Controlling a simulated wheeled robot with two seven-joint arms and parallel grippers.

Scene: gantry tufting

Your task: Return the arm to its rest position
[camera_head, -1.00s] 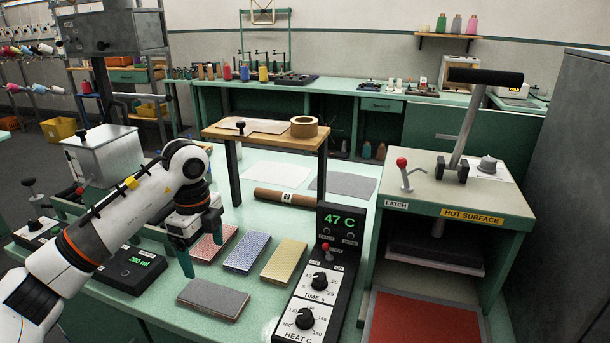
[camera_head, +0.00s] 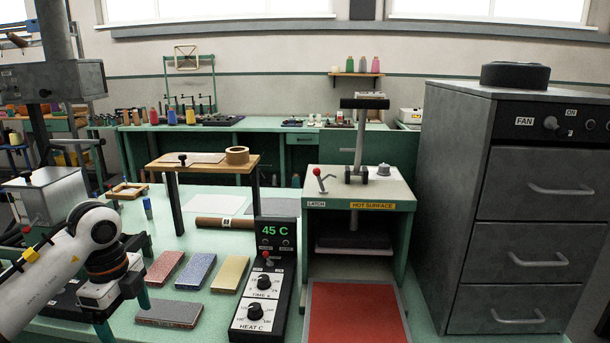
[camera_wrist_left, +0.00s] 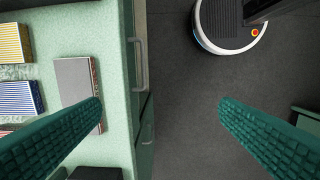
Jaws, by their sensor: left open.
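My left arm comes in from the left in the head view, bent over the mint-green bench (camera_head: 180,240). Its gripper (camera_head: 124,315) points down near the front left of the bench, beside a grey-topped sample block (camera_head: 170,313). In the left wrist view the two green fingers (camera_wrist_left: 160,110) are wide apart with nothing between them. Below them are the bench's front edge, a cabinet handle (camera_wrist_left: 139,65) and dark floor. The grey block (camera_wrist_left: 78,85) lies at the left finger's side of that view. My right gripper is not in view.
Red, blue and yellow blocks (camera_head: 230,275) lie behind the grey one. A control box (camera_head: 264,285) reads 45 C. The heat press (camera_head: 360,190), with a red pad (camera_head: 355,312) in front, and a grey drawer cabinet (camera_head: 510,210) stand to the right.

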